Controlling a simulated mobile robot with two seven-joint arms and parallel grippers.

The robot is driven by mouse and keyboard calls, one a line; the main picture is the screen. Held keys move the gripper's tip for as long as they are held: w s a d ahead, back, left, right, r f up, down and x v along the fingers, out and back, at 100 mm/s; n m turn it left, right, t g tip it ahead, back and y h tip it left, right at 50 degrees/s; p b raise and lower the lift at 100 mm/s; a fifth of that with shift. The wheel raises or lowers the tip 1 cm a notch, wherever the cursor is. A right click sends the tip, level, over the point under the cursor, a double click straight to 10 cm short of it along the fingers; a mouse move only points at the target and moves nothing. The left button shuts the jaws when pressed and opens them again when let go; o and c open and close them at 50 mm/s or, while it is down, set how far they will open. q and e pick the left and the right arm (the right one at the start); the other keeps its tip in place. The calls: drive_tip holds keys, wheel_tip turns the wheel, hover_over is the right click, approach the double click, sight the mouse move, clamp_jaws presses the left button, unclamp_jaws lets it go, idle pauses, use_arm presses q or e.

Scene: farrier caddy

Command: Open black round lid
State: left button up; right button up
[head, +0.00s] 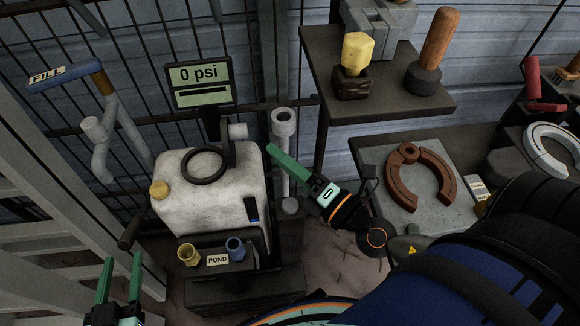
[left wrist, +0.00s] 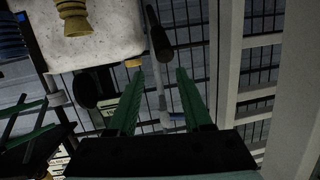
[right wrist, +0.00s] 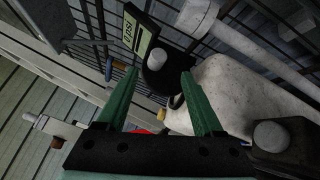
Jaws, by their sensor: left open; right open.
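A white tank (head: 180,205) stands left of centre in the head view, with a black ring (head: 190,177) around an opening on its top. A black round lid (head: 229,153) appears to stand upright behind the ring, seen nearly edge-on, with a pale knob (head: 238,130) on it. In the right wrist view the lid (right wrist: 160,82) shows as a dark disc beyond and between the fingertips, apart from them. My right gripper (head: 270,149) is open and empty, right of the lid. My left gripper (head: 122,260) is open and empty, low at the left, away from the tank.
A yellow cap (head: 159,190) is on the tank's left corner. A gauge (head: 199,83) stands behind it and a pale pipe (head: 284,150) to its right. A tray (head: 220,268) with yellow and blue fittings is in front. A shelf (head: 385,106) overhangs at the right.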

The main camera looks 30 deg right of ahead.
use_arm(q)
drive_tip(key=shift+w+d+r+m+t+h, duration=0.2)
drive_tip(key=shift+r+t, duration=0.35)
drive_tip(key=shift+r, duration=0.6)
drive_tip(key=shift+w+a+r+m+t+h, duration=0.1)
drive_tip(key=shift+w+r+m+t, duration=0.15)
drive_tip(key=shift+r+t, duration=0.6)
drive_tip(key=shift+r+g, duration=0.3)
drive_tip(key=shift+g, duration=0.1)
